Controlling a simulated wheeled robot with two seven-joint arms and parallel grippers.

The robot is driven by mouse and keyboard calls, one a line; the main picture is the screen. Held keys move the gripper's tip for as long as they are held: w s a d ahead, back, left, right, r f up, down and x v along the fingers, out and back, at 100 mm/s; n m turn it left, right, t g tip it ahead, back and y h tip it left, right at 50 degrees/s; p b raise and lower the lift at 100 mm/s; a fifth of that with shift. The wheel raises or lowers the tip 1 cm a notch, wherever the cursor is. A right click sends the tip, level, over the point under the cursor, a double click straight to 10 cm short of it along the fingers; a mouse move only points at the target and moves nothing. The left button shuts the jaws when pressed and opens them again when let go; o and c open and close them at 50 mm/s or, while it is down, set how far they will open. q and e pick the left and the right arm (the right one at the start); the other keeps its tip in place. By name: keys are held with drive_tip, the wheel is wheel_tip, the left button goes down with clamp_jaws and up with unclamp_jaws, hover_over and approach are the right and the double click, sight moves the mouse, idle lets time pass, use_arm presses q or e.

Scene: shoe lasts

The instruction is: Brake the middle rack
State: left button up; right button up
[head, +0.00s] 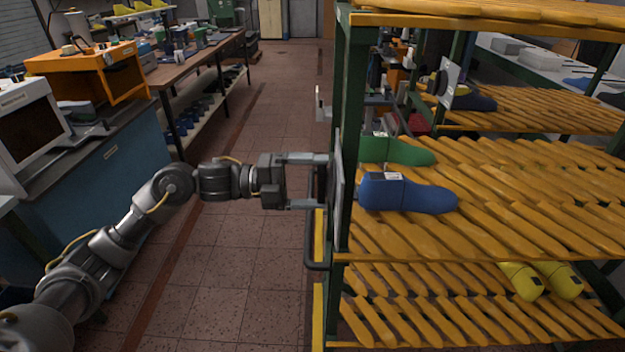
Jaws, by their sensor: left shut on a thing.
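A rack (345,110) with green posts and yellow slatted shelves stands close on the right. A dark handle (318,252) is on its left side, beside a grey panel. My left gripper (318,181) reaches in from the left at middle-shelf height. Its two fingers are shut on the dark handle part at the rack's side, partly hidden between them. A blue shoe last (408,194) and a green shoe last (400,152) lie on the middle shelf. The rack's wheels and any brake are not visible. My right gripper is not in view.
Yellow shoe lasts (522,281) lie on the lower shelf. A blue cabinet (110,190) and an orange machine (105,75) stand at left, with a long workbench (190,62) beyond. The tiled aisle (270,120) between them and the rack is clear.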

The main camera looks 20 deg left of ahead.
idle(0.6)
use_arm(q)
drive_tip(key=o, duration=0.7)
drive_tip(key=b+v, duration=0.3)
drive_tip(key=v, duration=0.8)
drive_tip(key=shift+b, duration=0.35)
drive_tip(key=shift+w+f+n, duration=0.1)
drive_tip(key=shift+w+n, duration=0.05)
drive_tip(key=shift+n, duration=0.25)
